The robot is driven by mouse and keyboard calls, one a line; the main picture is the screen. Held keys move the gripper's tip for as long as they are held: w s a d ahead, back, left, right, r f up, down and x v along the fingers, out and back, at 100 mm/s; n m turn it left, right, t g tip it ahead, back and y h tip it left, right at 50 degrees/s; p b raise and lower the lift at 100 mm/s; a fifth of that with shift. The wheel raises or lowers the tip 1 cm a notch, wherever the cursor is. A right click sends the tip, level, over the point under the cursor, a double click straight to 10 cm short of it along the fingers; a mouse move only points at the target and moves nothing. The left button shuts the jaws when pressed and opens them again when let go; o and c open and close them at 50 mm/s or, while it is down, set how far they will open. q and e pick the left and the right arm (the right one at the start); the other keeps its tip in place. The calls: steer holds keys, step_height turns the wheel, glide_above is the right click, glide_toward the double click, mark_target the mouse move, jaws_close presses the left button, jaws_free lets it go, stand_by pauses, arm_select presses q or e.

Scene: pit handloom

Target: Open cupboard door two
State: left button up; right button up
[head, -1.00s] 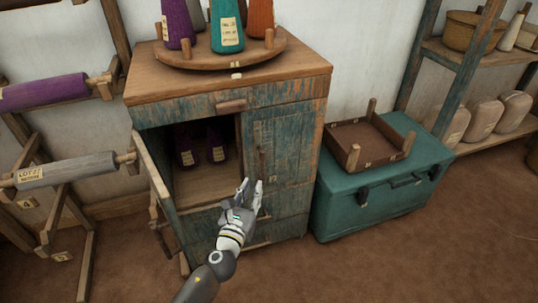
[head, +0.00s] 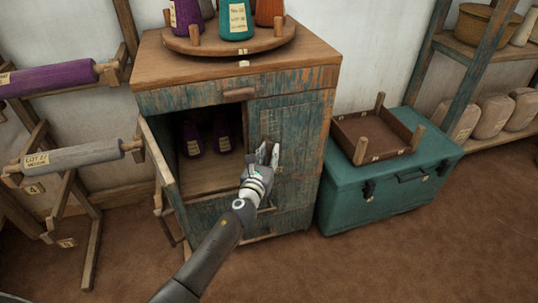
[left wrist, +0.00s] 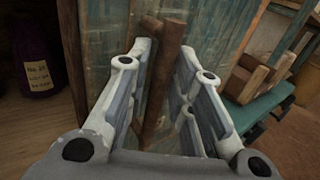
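The worn teal wooden cupboard (head: 236,95) has its left door (head: 160,170) swung open. Its right door (head: 303,135), which I take as door two, is closed. A vertical brown wooden handle (left wrist: 163,75) on that door shows in the left wrist view. My left gripper (head: 268,153) is at this door and hides most of the handle in the head view. In the left wrist view my left gripper (left wrist: 160,85) is open, with one finger on each side of the handle and gaps showing. My right gripper is not in view.
Purple cones (head: 222,132) stand inside the open left compartment. A round wooden stand (head: 232,42) with cones is on top. A teal chest (head: 385,185) with a brown tray (head: 372,145) stands close right. Racks with rollers (head: 70,157) are left. The floor in front is clear.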

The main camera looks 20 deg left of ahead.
arm_select(q)
jaws_close()
steer(key=shift+d, duration=0.1)
stand_by(0.3)
